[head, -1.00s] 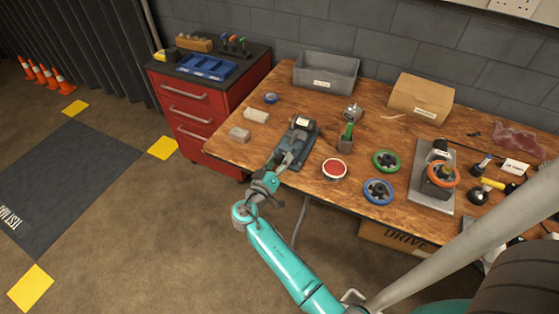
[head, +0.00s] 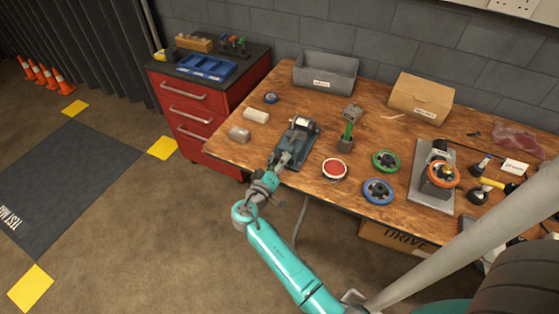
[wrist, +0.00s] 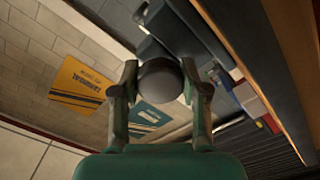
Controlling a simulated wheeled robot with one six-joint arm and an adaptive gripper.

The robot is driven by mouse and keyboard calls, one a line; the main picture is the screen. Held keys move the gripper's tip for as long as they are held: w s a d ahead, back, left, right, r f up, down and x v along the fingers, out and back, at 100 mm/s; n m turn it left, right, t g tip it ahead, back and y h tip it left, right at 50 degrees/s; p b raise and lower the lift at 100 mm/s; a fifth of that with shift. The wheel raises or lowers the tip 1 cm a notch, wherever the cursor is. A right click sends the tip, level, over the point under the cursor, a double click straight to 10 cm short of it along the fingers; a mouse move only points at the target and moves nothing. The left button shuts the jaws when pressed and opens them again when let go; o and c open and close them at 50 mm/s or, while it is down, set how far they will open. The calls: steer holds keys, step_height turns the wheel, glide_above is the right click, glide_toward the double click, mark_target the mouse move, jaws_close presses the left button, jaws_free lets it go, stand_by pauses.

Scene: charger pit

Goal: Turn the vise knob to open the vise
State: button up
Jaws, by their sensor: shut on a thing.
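The grey vise (head: 303,131) stands near the front left edge of the wooden workbench, with a white label on top. My gripper (head: 281,163) is at the front end of the vise, low over the bench edge. In the wrist view, the dark round vise knob (wrist: 160,82) sits between the two fingers of my gripper (wrist: 160,70), one finger on each side. The fingers are shut on it. The vise body (wrist: 178,30) shows behind the knob. The gap between the vise jaws cannot be made out clearly.
On the workbench (head: 317,204), a red-topped round button (head: 334,169), a blue ring wheel (head: 378,191) and a green ring wheel (head: 385,161) lie right of the vise. A grey bin (head: 326,75) stands behind.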

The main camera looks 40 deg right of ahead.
steer(key=n, duration=0.8)
steer(key=shift+n, duration=0.4)
stand_by(0.4)
steer(key=o, duration=1.1)
steer(key=shift+o, duration=0.2)
steer(key=shift+a, duration=0.1)
steer(key=v, duration=1.1)
steer(key=shift+s+a, duration=0.15)
steer(key=shift+a, duration=0.25)
